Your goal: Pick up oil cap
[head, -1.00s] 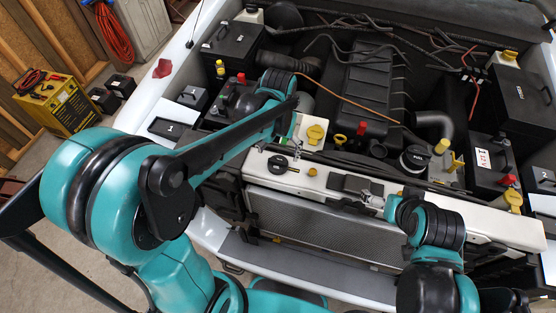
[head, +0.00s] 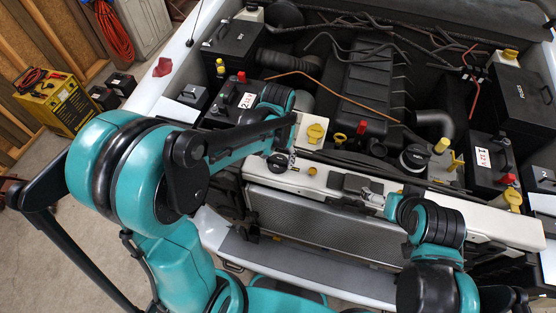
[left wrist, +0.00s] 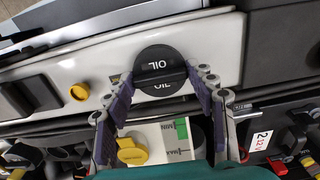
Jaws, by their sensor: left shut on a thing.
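The black round oil cap (left wrist: 160,70), marked OIL, sits on the white front panel in the left wrist view. It also shows in the head view (head: 277,163), partly covered by my gripper. My left gripper (left wrist: 163,98) is shut on it, with one finger on each side of the cap. In the head view the left gripper (head: 288,156) reaches down to the cap from behind it.
A yellow cap (head: 316,132) stands behind the oil cap, and a smaller yellow cap (left wrist: 79,92) is on the panel. Batteries (head: 245,99) and a black coolant-type cap (head: 415,157) are nearby. The radiator (head: 320,225) lies below the panel.

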